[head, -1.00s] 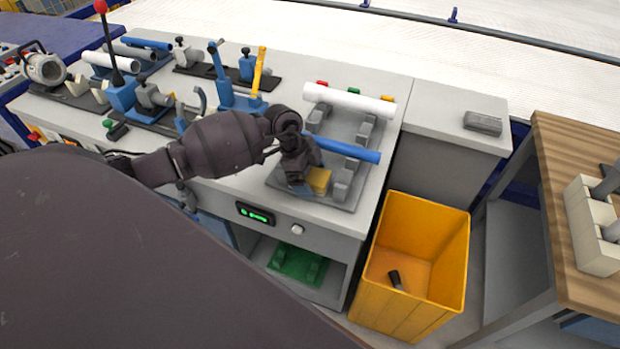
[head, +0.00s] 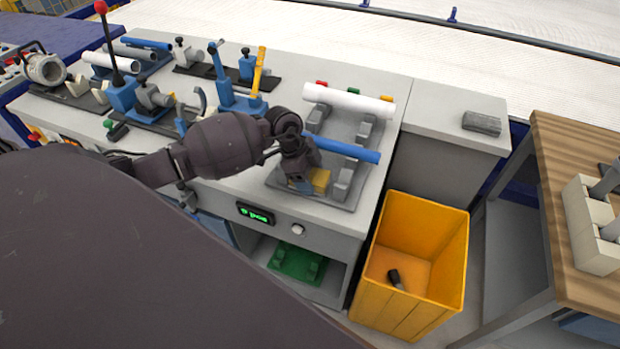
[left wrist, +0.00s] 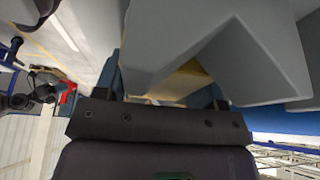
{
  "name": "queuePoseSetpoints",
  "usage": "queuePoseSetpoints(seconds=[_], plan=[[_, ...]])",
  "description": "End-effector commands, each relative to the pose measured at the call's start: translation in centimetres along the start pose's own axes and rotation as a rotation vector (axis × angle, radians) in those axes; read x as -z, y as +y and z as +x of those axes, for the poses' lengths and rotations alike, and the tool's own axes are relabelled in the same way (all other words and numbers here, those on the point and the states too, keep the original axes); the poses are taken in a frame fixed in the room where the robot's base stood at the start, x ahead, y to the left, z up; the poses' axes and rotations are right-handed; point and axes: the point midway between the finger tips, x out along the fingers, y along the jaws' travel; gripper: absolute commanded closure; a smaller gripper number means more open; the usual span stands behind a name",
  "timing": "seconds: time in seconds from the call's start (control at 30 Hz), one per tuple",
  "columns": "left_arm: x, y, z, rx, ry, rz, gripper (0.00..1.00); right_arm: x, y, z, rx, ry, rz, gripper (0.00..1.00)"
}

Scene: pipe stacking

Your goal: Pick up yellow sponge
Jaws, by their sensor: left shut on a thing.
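The yellow sponge (head: 320,180) is at the front of the grey pipe rack plate (head: 346,203) on the bench, partly hidden by my left gripper (head: 303,186). My left gripper points down and is shut on the sponge. In the left wrist view a strip of the yellow sponge (left wrist: 190,68) shows between blue fingers (left wrist: 165,97), mostly covered by a grey block in front. I cannot tell whether the sponge is touching the plate. My right gripper is not in view.
A blue pipe (head: 347,150) and a white pipe (head: 349,101) lie across the rack's grey supports close to the gripper. A yellow bin (head: 446,262) stands right of the bench. A grey block (head: 482,123) lies on the side cabinet.

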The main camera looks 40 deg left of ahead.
Motion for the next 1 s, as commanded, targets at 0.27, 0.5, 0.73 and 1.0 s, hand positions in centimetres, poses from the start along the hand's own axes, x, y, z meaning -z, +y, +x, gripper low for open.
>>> queuePoseSetpoints(seconds=[0.27, 0.5, 0.73, 1.0], plan=[[0.0, 0.0, 0.0, -0.001, 0.0, 0.0, 0.6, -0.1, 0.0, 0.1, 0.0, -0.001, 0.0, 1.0], [1.0, -0.1, -2.4, 0.004, 0.001, 0.003, 0.6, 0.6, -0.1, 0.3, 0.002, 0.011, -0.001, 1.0], [3.2, -0.1, -7.8, 0.006, 0.0, 0.005, 0.6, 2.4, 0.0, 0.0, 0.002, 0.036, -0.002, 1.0], [5.8, 0.0, -14.0, 0.004, 0.0, 0.004, 0.6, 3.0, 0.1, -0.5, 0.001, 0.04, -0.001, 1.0]])
